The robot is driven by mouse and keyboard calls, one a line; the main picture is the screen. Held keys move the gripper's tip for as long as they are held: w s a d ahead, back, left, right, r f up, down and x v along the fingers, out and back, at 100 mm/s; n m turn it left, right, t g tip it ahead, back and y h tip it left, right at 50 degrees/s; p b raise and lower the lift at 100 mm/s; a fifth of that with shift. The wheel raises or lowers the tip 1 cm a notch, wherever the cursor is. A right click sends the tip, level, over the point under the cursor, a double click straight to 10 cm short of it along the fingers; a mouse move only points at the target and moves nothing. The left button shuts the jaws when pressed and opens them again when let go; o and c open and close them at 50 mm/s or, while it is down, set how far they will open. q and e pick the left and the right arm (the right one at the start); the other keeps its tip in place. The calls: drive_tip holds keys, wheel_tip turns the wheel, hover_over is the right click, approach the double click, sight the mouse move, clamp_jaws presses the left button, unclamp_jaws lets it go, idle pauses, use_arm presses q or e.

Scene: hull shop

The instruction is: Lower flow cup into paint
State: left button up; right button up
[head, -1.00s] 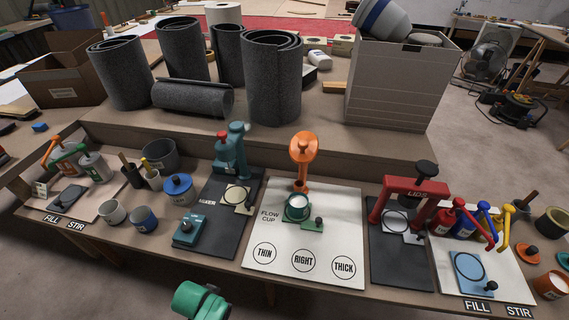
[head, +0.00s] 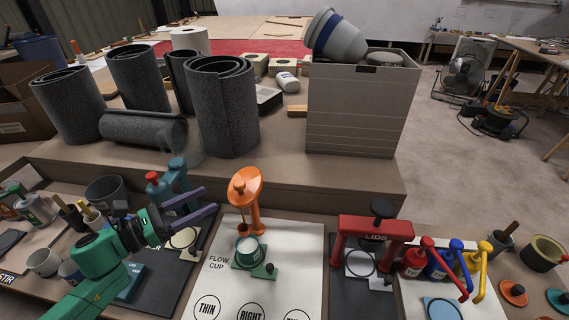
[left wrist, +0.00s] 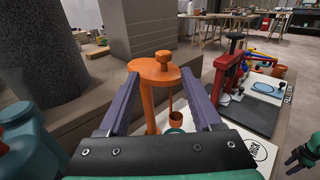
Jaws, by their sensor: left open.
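The orange flow cup stand (head: 246,184) rises from a white board, with a knob on top, which also shows in the left wrist view (left wrist: 162,56). A small copper-coloured flow cup (left wrist: 176,118) hangs on a thin rod under the stand's head. Below it a green pot holds white paint (head: 249,248). My left gripper (head: 210,200) is open and empty, its purple fingers left of the stand and pointing toward it. In the left wrist view the stand's head appears between the fingers, with no contact visible. My right gripper is not seen in the head view.
A red lid press (head: 375,238) and coloured paint pumps (head: 437,262) stand to the right. Grey rolls (head: 222,105) and a grey box (head: 360,112) stand on the raised shelf behind. THIN, RIGHT and THICK circles mark the board.

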sight(252, 188)
use_arm(q)
drive_tip(key=shift+m+h, duration=0.3)
drive_tip(key=p+x, duration=0.1)
drive_tip(key=x, duration=0.5)
drive_tip(key=p+x, duration=0.1)
drive_tip(key=x, duration=0.5)
drive_tip(key=shift+s+d+r, duration=0.1)
drive_tip(key=shift+d+r, duration=0.1)
drive_tip(key=shift+w+d+f, duration=0.2)
drive_tip(key=shift+w+d, duration=0.15)
drive_tip(key=shift+d, duration=0.1)
drive_tip(key=c, duration=0.9)
clamp_jaws()
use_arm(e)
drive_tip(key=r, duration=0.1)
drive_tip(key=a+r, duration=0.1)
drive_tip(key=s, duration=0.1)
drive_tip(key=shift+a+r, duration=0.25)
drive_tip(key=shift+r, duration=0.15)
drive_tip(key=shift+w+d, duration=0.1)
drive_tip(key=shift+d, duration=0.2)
